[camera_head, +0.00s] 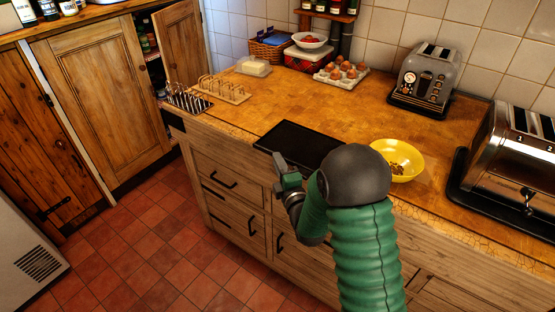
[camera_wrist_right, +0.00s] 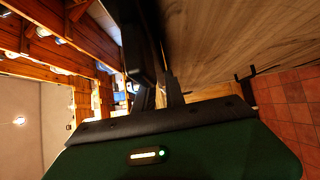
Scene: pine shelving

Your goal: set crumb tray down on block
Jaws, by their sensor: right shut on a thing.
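The crumb tray (camera_head: 298,144) is a flat black sheet in the head view. It lies level over the front edge of the wooden block worktop (camera_head: 235,112). I cannot tell whether it touches the wood or is just above it. My right gripper (camera_head: 283,170) is at the tray's front left edge, shut on it. My forearm hides the tray's right front part. In the right wrist view, the gripper fingers (camera_wrist_right: 162,94) meet a dark edge, probably the tray (camera_wrist_right: 139,45). My left gripper is not in view.
A yellow bowl (camera_head: 411,157) stands close to the right of the tray. A chrome toaster (camera_head: 518,160) and a grey toaster (camera_head: 423,78) stand right and behind. Eggs (camera_head: 341,71) are at the back, wooden racks (camera_head: 222,88) at the left. Bare worktop lies behind the tray.

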